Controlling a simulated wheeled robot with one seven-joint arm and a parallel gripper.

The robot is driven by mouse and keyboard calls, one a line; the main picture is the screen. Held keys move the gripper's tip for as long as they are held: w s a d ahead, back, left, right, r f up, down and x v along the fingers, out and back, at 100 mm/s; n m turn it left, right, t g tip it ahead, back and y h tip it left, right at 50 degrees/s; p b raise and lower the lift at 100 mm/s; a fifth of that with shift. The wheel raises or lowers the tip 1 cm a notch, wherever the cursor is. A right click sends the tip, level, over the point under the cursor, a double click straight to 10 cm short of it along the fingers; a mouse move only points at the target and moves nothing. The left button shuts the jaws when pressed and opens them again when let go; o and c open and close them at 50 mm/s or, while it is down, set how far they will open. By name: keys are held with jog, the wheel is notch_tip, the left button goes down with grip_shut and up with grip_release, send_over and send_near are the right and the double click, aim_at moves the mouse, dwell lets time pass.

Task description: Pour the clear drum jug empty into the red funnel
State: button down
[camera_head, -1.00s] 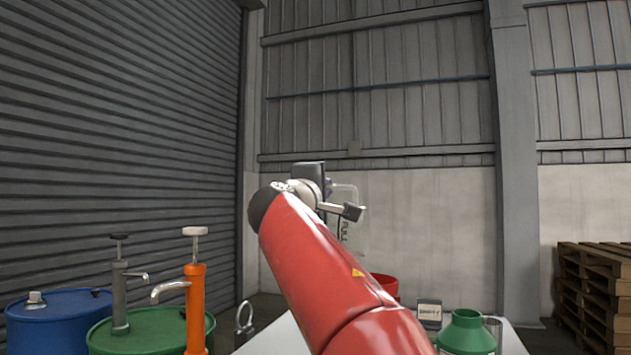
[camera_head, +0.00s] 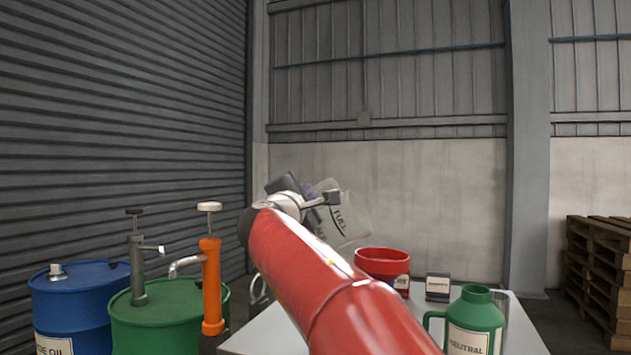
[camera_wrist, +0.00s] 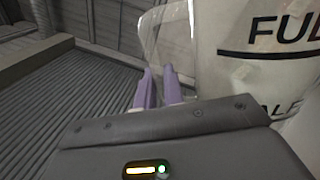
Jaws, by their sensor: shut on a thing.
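The clear drum jug (camera_head: 343,217) with "FULL" lettering is held up beyond my red arm in the head view, tilted to the right. It fills the right of the wrist view (camera_wrist: 262,65), with its clear handle at the upper middle. My gripper (camera_wrist: 158,88) has purple fingers shut on the jug's handle; in the head view my gripper (camera_head: 326,196) is partly hidden. The red funnel (camera_head: 383,262) stands on the table, to the right of and below the jug. My arm covers part of the jug. I cannot tell how much liquid is inside or whether any flows.
A green jug labelled "NEUTRAL" (camera_head: 475,322) and a small dark labelled box (camera_head: 438,287) stand on the pale table (camera_head: 262,332). A green drum (camera_head: 165,322) and a blue drum (camera_head: 82,305) with pumps, one orange (camera_head: 211,285), stand at left. Pallets (camera_head: 598,265) are far right.

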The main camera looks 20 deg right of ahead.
jog(key=shift+w+a+f+n+p, duration=0.4)
jog(key=shift+a+f+n, duration=0.15)
jog(key=shift+n, duration=0.25)
jog(key=n+p, duration=0.1)
jog(key=w+a+f+n+y+p, duration=0.1)
jog(key=n, duration=0.1)
jog(key=shift+a+p, duration=0.2)
jog(key=shift+p, duration=0.1)
jog(key=n, duration=0.4)
jog(key=n+g+y, duration=0.1)
jog(key=n, duration=0.3)
jog(key=shift+w+a+f, duration=0.1)
jog(key=shift+w+a, duration=0.05)
